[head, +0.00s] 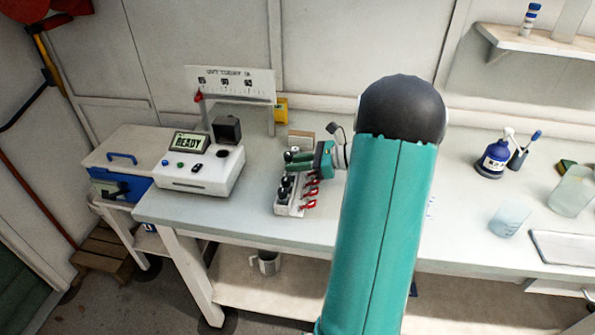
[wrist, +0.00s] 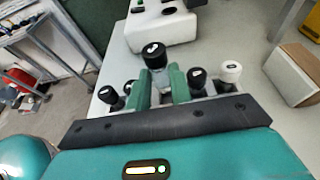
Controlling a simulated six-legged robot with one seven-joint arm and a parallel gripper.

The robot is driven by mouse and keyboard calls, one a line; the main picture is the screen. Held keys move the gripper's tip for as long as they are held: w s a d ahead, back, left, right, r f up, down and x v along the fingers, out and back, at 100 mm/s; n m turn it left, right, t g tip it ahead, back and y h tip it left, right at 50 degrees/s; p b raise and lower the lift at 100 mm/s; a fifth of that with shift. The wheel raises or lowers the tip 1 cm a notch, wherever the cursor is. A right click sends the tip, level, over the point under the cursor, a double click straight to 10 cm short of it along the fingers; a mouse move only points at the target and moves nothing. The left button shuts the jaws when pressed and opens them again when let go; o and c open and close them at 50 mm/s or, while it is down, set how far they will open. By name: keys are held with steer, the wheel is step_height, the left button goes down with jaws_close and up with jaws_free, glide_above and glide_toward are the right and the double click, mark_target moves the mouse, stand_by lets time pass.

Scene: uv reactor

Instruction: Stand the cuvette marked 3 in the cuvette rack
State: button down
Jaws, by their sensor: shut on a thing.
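My gripper (head: 296,162) is over the far end of the cuvette rack (head: 289,210) on the bench. In the wrist view its two green fingers (wrist: 161,88) are closed on a black-capped cuvette (wrist: 154,52). The cap carries a pale mark that I cannot read for certain, and the fingers hide most of the body. The white rack holds other dark-capped cuvettes and has red tags along its right side. Behind the fingers, black caps (wrist: 198,76) and a white cap (wrist: 231,70) show. Whether the held cuvette's foot touches the rack is hidden.
A white instrument (head: 200,172) with a READY display stands left of the rack. A blue cooler box (head: 125,160) is further left. A small tan block (head: 301,140) sits behind my gripper. A blue bottle (head: 494,158) and beakers (head: 510,218) stand at the right.

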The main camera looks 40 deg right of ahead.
steer(key=shift+d+f, duration=0.1)
steer(key=shift+f, duration=1.4)
steer(key=shift+f, duration=0.3)
steer(key=shift+f, duration=0.3)
